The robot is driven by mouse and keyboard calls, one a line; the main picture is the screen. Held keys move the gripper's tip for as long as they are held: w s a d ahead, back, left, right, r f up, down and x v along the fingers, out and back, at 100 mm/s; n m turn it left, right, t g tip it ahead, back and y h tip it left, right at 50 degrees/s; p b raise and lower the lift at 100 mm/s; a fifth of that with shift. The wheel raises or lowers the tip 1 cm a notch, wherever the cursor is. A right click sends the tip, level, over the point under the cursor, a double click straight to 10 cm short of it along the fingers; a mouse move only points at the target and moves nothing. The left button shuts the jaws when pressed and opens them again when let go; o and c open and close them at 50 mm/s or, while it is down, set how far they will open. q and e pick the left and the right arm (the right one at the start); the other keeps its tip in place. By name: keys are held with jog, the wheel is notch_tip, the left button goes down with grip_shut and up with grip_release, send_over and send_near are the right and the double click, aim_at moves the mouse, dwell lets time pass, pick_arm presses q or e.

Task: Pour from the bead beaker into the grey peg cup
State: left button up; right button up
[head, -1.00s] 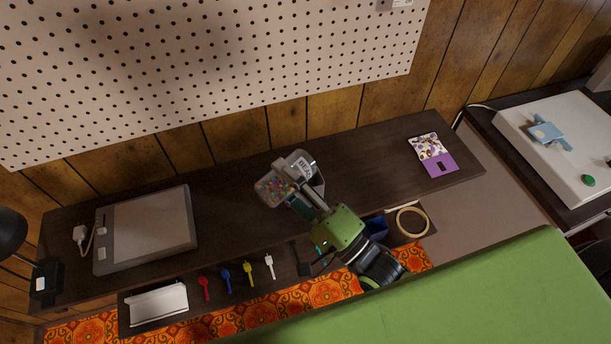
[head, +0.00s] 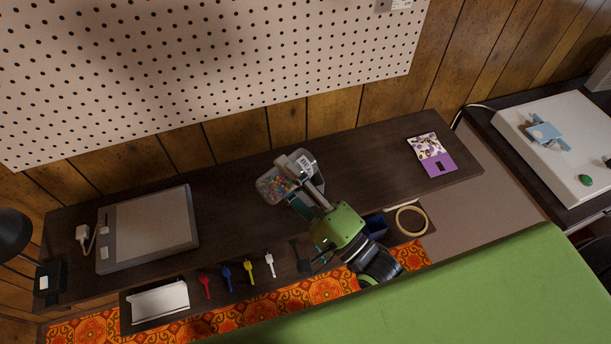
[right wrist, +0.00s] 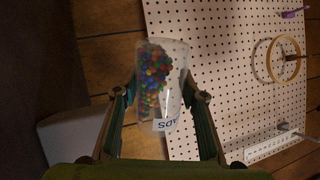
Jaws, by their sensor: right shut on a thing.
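The bead beaker (head: 272,190) is clear, with a white label and multicoloured beads inside. It is held tipped above the dark shelf, and the beads lie toward its left end in the head view. In the right wrist view the beaker (right wrist: 115,62) is between the fingers, with the beads heaped along one side. My right gripper (head: 303,195) is shut on it. A plain grey shape (right wrist: 85,138), perhaps the grey peg cup, is beside the beaker in the wrist view; I cannot tell whether they touch. My left gripper is not in view.
A grey tablet (head: 150,232) lies on the shelf at left, and a purple patterned packet (head: 432,155) at right. Coloured keys (head: 227,278) and a wooden hoop (head: 411,221) are along the front. A pegboard (head: 210,65) is behind. Shelf between beaker and packet is clear.

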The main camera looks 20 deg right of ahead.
jog(key=shift+w+d+f+m+h, duration=0.15)
jog(key=shift+m+h, duration=0.1)
jog(key=shift+m, duration=0.35)
jog(key=shift+d+f+m+h, duration=0.15)
jog(key=shift+m+h, duration=0.1)
jog(key=shift+m, duration=0.35)
dwell(2.0)
jog(key=shift+n, duration=0.3)
jog(key=n, duration=0.1)
jog(key=n+y+b, duration=0.1)
jog(key=a+f+n+b, duration=0.1)
jog(key=n, duration=0.1)
jog(key=shift+s+y, duration=0.3)
jog(key=shift+r, duration=0.35)
jog(key=shift+n+g, duration=0.3)
jog(key=shift+n, duration=0.1)
